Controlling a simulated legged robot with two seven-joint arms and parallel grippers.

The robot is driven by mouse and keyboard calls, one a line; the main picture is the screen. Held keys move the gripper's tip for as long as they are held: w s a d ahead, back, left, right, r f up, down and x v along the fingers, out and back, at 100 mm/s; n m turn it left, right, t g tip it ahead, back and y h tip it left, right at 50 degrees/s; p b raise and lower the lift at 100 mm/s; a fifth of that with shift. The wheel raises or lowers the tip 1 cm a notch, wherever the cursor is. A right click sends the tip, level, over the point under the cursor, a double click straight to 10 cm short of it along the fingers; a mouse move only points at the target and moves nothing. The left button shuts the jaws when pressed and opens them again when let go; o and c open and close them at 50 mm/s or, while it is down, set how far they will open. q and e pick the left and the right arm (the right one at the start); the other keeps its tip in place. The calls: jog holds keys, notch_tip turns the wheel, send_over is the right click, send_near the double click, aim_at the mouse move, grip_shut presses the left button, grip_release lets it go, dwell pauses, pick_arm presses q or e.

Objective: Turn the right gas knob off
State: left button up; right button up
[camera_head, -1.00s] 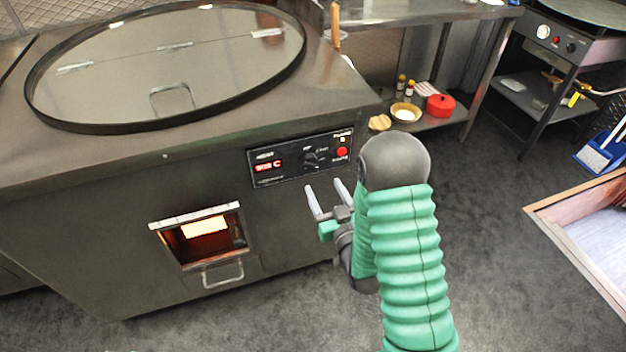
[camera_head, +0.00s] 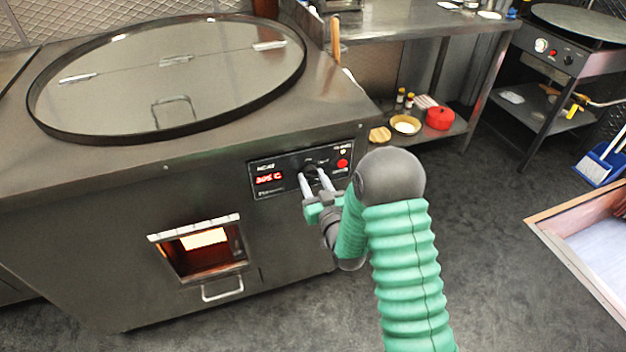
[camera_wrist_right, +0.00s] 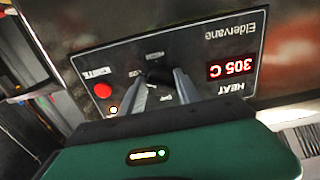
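The control panel (camera_head: 284,184) is on the oven's front, with a red 305 C display (camera_head: 270,179), a black round knob (camera_head: 310,167) and a red button (camera_head: 342,163). In the right wrist view the panel is upside down, with the knob (camera_wrist_right: 160,76) between the fingers. My right gripper (camera_head: 314,175) is at the knob, one finger on each side. The fingers look closed against its sides and hide part of it. The knob's exact angle is hard to read. My left gripper is not in view.
A glowing opening (camera_head: 203,246) with a handle below it is in the oven front. A shelf with a red pot (camera_head: 440,119) and a bowl (camera_head: 405,125) stands behind right.

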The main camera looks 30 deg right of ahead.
grip_shut()
